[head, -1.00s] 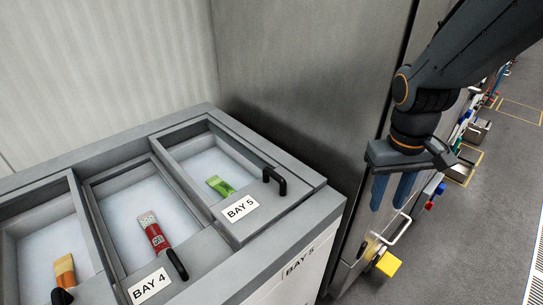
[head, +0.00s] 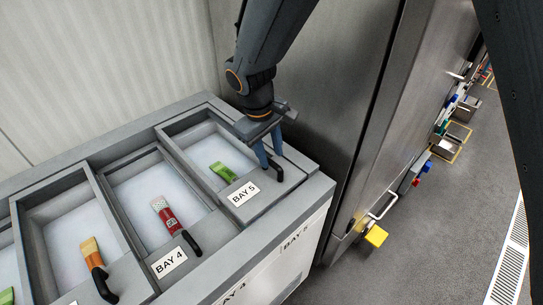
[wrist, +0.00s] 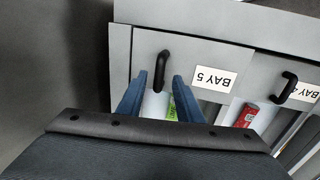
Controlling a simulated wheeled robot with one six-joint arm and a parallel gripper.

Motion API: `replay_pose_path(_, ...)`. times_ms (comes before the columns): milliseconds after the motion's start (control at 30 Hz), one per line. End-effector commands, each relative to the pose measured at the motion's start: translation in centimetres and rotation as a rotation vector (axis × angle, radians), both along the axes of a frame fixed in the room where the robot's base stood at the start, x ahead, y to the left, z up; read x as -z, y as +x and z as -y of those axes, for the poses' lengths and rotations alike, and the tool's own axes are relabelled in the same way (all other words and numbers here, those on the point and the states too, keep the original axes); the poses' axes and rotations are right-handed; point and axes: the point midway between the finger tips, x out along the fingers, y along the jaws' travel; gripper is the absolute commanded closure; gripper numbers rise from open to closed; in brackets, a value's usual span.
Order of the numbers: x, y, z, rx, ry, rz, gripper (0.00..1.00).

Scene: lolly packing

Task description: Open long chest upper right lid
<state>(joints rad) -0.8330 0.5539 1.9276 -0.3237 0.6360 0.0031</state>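The long chest (head: 305,190) stands at the left in the head view with a row of framed, see-through lids. The rightmost lid (head: 245,210), labelled BAY 5, looks closed and has a black bar handle (head: 276,173) at its front. A green item (head: 222,172) shows inside. My gripper (head: 270,160) is above this handle, its blue fingers pointing down. In the wrist view, the gripper (wrist: 160,76) is open and the BAY 5 handle (wrist: 163,58) shows between its fingertips. I cannot tell whether the fingers reach down around it.
The BAY 4 lid (head: 170,262), with its own black handle (head: 192,243), is just left. A tall grey metal unit (head: 335,85) stands close behind and right of the chest. Open floor (head: 430,220) lies to the right.

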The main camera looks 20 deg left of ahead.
Motion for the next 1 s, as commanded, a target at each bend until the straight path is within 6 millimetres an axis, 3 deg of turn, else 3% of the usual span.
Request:
replay_pose_path(200,2.2,0.4,0.3,0.000,0.000,0.000,0.67)
replay_pose_path(567,2.8,0.5,0.3,0.001,0.001,0.001,0.67)
replay_pose_path(767,2.8,0.5,0.3,0.001,0.001,0.001,0.99)
replay_pose_path(1000,2.8,0.5,0.3,0.001,0.001,0.001,1.00)
